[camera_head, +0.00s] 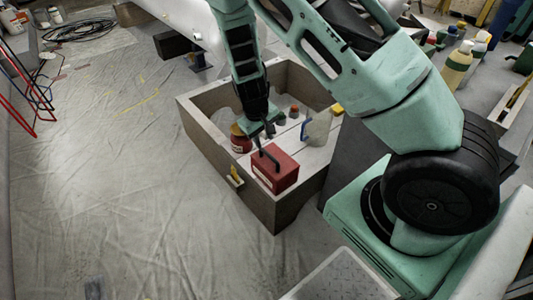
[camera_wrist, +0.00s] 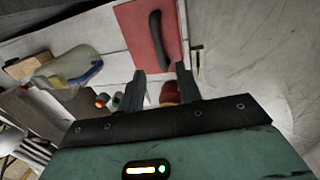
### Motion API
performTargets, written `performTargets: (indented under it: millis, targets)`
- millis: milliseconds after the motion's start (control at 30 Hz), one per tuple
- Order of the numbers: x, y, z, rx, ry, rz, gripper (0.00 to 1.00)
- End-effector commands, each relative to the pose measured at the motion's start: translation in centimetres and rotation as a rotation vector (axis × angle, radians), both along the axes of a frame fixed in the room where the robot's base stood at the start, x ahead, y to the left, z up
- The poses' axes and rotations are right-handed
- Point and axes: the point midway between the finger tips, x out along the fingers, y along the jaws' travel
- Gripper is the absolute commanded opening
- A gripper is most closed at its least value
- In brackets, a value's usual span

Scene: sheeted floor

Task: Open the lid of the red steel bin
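The red steel bin (camera_head: 284,177) stands inside an open-topped wooden crate (camera_head: 254,199), near its front corner. Its lid looks shut, and a dark handle runs along the top. The wrist view shows the red lid (camera_wrist: 134,32) and the handle (camera_wrist: 157,38) at the upper middle. My gripper (camera_head: 264,133) points down into the crate, just behind the bin in the head view. In the wrist view its two fingers (camera_wrist: 162,82) are spread with a gap between them. The handle lies beyond the fingertips, not between them. Contact with the bin cannot be told.
A red and yellow can (camera_head: 240,141) stands left of the bin. A pale bottle (camera_head: 316,128) and small jars (camera_head: 293,111) stand behind it in the crate. The crate walls rise around the bin. Sheeted floor (camera_head: 110,190) lies open to the left.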

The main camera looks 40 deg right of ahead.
Motion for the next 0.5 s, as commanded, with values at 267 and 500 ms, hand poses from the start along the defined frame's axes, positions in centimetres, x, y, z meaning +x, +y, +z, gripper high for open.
performTargets:
  millis: [267,500]
  targets:
    - [0.0,-0.9,-5.0,0.001,0.001,-0.001,0.34]
    - [0.1,-1.3,-6.3,0.0,-0.001,-0.001,0.34]
